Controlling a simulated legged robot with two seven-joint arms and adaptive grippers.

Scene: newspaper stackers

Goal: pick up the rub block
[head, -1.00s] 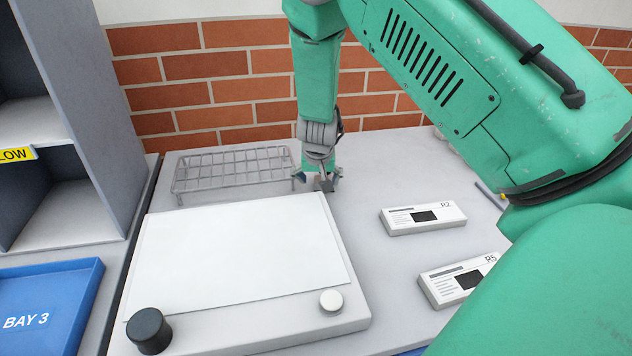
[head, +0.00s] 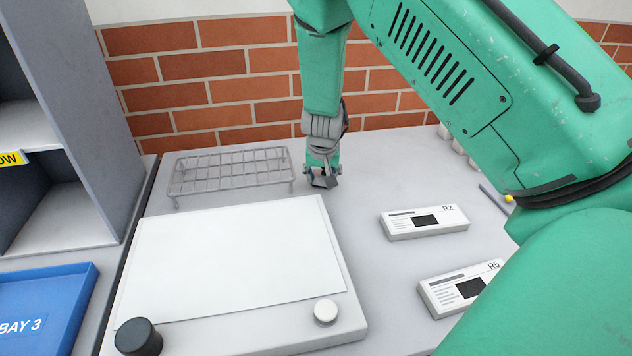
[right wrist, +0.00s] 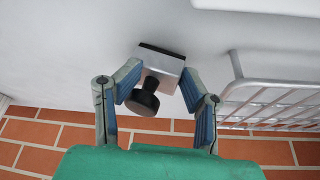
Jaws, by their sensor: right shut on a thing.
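The rub block (right wrist: 160,62) shows in the right wrist view as a small pale block with a dark edge and a round black knob (right wrist: 143,103). My right gripper (right wrist: 160,80) has its two fingers against opposite sides of the block and is shut on it. In the head view my right gripper (head: 322,178) points down at the worktop, just right of the wire rack. The block is mostly hidden there by the fingers, and I cannot tell whether it touches the worktop. My left gripper is not in view.
The wire rack (head: 230,172) stands close left of the gripper, before the brick wall. A plate with a white sheet (head: 230,260), black knob (head: 138,337) and white knob (head: 326,311) lies in front. Labelled boxes R2 (head: 424,222) and R5 (head: 460,287) lie right.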

